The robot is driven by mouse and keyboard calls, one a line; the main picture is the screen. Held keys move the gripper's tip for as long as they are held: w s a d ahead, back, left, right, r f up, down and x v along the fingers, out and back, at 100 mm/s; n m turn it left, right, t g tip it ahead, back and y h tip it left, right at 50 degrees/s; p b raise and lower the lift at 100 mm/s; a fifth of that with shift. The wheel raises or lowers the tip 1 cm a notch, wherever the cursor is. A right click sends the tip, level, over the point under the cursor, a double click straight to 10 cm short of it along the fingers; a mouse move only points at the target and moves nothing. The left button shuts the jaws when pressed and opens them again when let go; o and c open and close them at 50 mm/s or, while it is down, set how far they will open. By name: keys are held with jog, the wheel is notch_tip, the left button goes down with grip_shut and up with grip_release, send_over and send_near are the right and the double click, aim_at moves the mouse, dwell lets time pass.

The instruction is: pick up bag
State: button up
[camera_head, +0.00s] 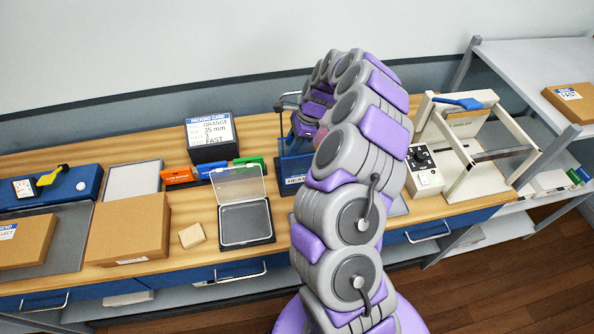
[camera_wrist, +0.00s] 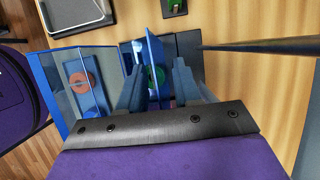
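I cannot make out a bag for certain in either view. My gripper (camera_wrist: 157,78) is open in the wrist view, with its two blue-grey fingers apart. Between and beyond the fingers are a blue upright divider (camera_wrist: 154,52) and a green round piece, with a dark surface around them. A blue holder (camera_wrist: 52,75) with an orange ring (camera_wrist: 79,82) is left of the fingers. In the head view, my arm hides most of this blue holder (camera_head: 293,170) and the gripper end. Whether the fingers touch anything is unclear.
A packing card (camera_head: 209,132) reads orange, 25 mm, 2, fast. Orange blocks (camera_head: 177,175) and green blocks stand before it. An open clear-lidded case (camera_head: 245,222), a cardboard box (camera_head: 128,228) and a white framed machine (camera_head: 468,150) are on the wooden bench. A dark rod (camera_wrist: 260,46) extends right of the fingers.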

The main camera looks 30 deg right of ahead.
jog(key=c, duration=0.4)
jog(key=shift+d, duration=0.15)
grip_shut()
jog(key=shift+r, duration=0.1)
